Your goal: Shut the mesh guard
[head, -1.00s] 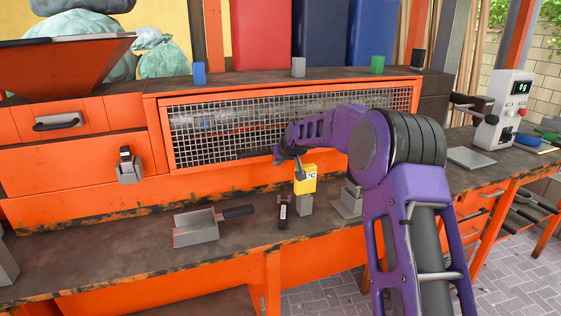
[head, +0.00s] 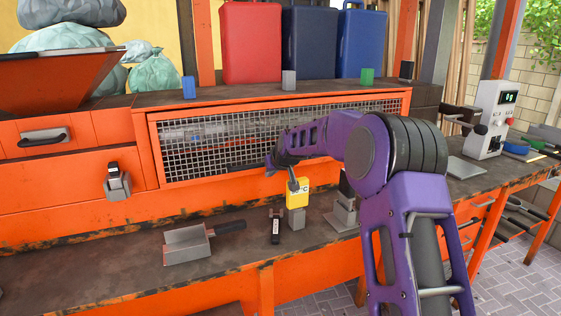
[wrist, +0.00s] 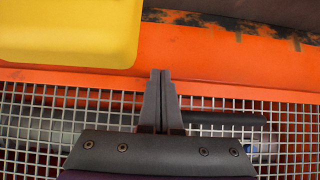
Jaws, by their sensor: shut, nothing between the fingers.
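The mesh guard (head: 215,150) is a wide wire-mesh panel in an orange frame on the front of the orange bench unit. In the head view it lies close to its opening; a thin dark line shows along its left edge, and I cannot tell whether it is flush. My gripper (head: 270,164) is at the guard's lower rail, near the middle of its width. In the wrist view the gripper (wrist: 161,75) is shut and empty, its tips over the orange lower rail (wrist: 225,90). Whether they touch it is unclear. My arm hides the guard's lower right part.
Small blocks and cases stand above the guard.

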